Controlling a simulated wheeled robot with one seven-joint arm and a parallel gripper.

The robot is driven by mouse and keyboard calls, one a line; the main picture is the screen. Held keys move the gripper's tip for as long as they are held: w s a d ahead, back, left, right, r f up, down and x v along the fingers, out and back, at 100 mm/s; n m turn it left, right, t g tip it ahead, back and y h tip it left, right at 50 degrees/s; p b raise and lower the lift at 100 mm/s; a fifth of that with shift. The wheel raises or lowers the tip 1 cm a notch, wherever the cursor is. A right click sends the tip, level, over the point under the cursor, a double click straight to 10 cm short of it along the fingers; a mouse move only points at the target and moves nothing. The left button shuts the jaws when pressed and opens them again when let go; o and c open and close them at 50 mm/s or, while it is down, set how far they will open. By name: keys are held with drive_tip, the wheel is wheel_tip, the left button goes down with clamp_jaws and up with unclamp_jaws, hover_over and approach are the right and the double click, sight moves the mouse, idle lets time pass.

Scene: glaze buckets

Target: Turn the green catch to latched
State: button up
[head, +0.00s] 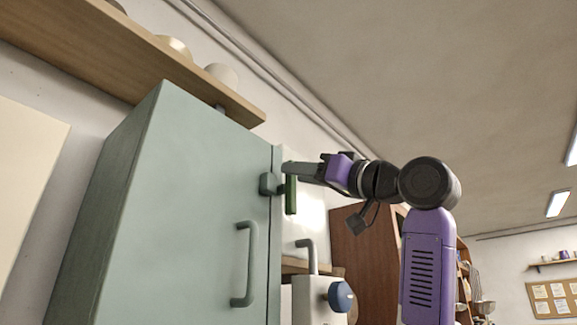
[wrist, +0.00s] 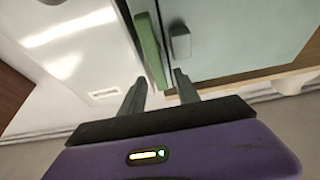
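The green catch (head: 291,195) is a narrow bar that hangs upright at the right edge of the pale green cabinet door (head: 185,200). A grey block (head: 267,184) sits on the door just left of it. My gripper (head: 287,169) is at the catch's upper part. In the wrist view the catch (wrist: 149,50) runs down toward my gripper (wrist: 160,76), with its near end between the two spread fingers. The grey block also shows in the wrist view (wrist: 180,42), right of the catch. I cannot tell whether a finger touches the catch.
A door handle (head: 245,265) stands out below the catch. A wooden shelf (head: 140,62) with bowls is above the cabinet. A white appliance with a blue knob (head: 341,297) stands at lower right. The space right of my arm is open.

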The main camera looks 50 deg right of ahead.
drive_tip(key=shift+p+x, duration=0.5)
drive_tip(key=shift+x, duration=1.15)
drive_tip(key=shift+s, duration=0.1)
clamp_jaws()
drive_tip(key=shift+m, duration=0.5)
drive_tip(key=shift+d+f+m+g+h, duration=0.6)
drive_tip(key=shift+m+g+h, duration=0.5)
drive_tip(key=shift+m, duration=2.45)
drive_tip(key=shift+d+f+m+g+h, duration=0.65)
drive_tip(key=shift+m+h, duration=0.65)
drive_tip(key=shift+m, duration=2.3)
drive_tip(key=shift+d+f+m+g+h, duration=0.5)
drive_tip(key=shift+m+g+h, duration=0.65)
drive_tip(key=shift+m, duration=2.4)
